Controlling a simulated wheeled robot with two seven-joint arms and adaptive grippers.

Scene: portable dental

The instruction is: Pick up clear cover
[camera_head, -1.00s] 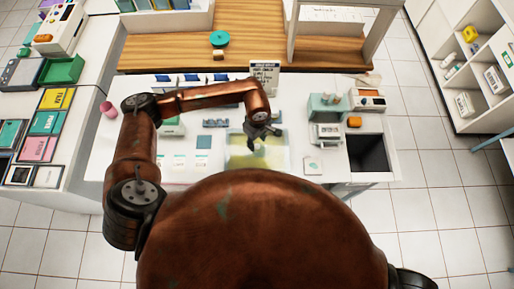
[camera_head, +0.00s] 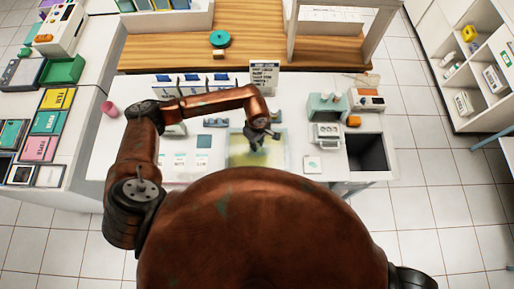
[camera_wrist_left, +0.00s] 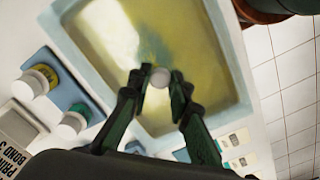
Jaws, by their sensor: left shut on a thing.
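The clear cover (camera_wrist_left: 205,55) is a see-through rectangular sheet with a small round grey knob (camera_wrist_left: 160,77). In the left wrist view it fills the middle, over a pale-rimmed tray (camera_wrist_left: 78,47) with a yellow-green inside. Whether the cover rests on the tray or is slightly raised, I cannot tell. My left gripper (camera_wrist_left: 158,90) is shut on the knob, one dark finger on each side. In the head view the left gripper (camera_head: 262,143) hangs over the yellow-green tray (camera_head: 240,160), partly hiding it. My right gripper is not in view.
Left of the tray in the wrist view stand white-capped bottles (camera_wrist_left: 35,82) and a labelled box (camera_wrist_left: 18,130). In the head view a sign (camera_head: 264,77) stands behind, a teal device (camera_head: 327,105) at right, and a dark bin (camera_head: 367,153) beyond it.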

